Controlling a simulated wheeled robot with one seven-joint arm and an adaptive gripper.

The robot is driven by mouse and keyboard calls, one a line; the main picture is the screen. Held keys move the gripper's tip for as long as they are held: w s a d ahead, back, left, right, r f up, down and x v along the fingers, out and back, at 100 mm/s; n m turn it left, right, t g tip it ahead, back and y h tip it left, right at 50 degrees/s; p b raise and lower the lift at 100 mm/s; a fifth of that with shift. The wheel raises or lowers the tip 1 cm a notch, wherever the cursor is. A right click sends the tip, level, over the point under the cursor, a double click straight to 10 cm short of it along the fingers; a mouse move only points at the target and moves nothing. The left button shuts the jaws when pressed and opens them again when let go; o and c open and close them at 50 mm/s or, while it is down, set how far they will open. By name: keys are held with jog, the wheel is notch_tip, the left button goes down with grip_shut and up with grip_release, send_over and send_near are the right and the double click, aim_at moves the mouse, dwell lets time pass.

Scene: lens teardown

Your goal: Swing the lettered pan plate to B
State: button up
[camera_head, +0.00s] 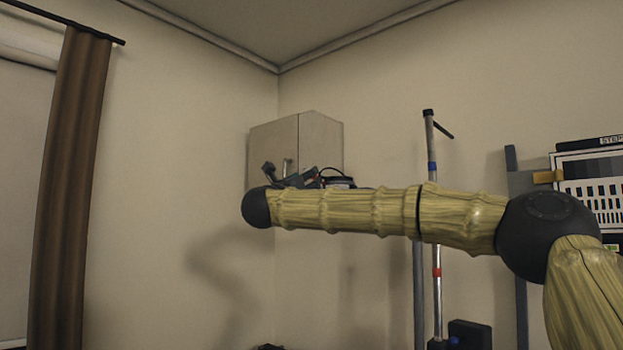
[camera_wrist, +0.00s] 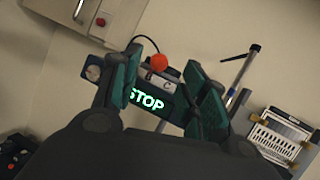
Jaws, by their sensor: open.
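In the wrist view my gripper (camera_wrist: 163,70) is open, with a green-padded finger on each side. Between the fingers, beyond them, is a small pale plate (camera_wrist: 163,78) with dark letters; one looks like C, and the others are too small or hidden to read surely. An orange-red ball (camera_wrist: 159,62) shows just above the plate. A glowing green STOP sign (camera_wrist: 146,100) sits below it, partly behind the left finger. I cannot tell whether anything touches the fingers. In the head view my arm hides most of this area.
A pale wall cabinet (camera_head: 320,140) is in the corner. A slim upright pole (camera_head: 432,160) stands right of it. A white slotted chart (camera_head: 592,190) is at the far right; it also shows in the wrist view (camera_wrist: 280,137). A brown curtain (camera_head: 72,180) hangs left.

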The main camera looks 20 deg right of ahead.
jog(key=shift+v, duration=2.9)
